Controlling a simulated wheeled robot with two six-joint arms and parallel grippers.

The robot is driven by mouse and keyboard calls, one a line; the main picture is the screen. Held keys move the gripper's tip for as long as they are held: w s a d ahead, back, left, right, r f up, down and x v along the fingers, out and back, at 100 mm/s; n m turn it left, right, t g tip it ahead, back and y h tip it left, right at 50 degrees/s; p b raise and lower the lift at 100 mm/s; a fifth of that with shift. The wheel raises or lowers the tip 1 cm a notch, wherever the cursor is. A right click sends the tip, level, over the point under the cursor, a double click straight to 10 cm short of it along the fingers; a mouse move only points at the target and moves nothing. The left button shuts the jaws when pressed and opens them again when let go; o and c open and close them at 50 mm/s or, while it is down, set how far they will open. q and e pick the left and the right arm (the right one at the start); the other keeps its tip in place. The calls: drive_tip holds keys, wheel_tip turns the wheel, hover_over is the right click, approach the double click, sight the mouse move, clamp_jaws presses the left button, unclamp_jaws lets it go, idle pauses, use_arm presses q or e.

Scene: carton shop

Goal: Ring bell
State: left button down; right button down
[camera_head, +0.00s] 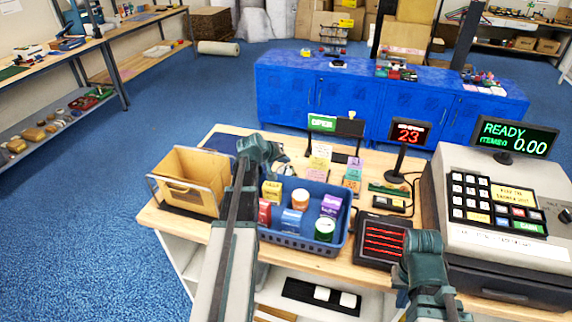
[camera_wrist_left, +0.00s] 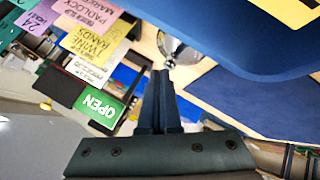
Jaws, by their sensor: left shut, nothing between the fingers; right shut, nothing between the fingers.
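The bell (camera_wrist_left: 180,48) is a shiny silver dome at the top middle of the left wrist view, partly cut off by the blue basket's edge. In the head view only a small silver part of the bell (camera_head: 284,158) shows, just right of my left gripper (camera_head: 262,152). My left gripper is shut and empty, and its fingers (camera_wrist_left: 163,78) point toward the bell, their tips just below it in the wrist picture. Whether they touch it I cannot tell. My right gripper (camera_head: 424,250) is shut and empty, in front of the cash register.
A blue basket (camera_head: 298,245) with several small goods stands close to the left arm. A cardboard box (camera_head: 190,180) is left of it. The cash register (camera_head: 500,205), number display (camera_head: 408,132) and OPEN sign (camera_wrist_left: 98,107) also crowd the counter.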

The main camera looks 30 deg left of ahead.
use_arm(q)
drive_tip(key=shift+f, duration=0.15)
idle(0.4)
drive_tip(key=shift+r+p, duration=0.8)
drive_tip(key=shift+r, duration=0.15)
wheel_tip(320, 180, up, 5)
drive_tip(key=p, duration=0.5)
drive_tip(key=shift+d+f, duration=0.1)
idle(0.4)
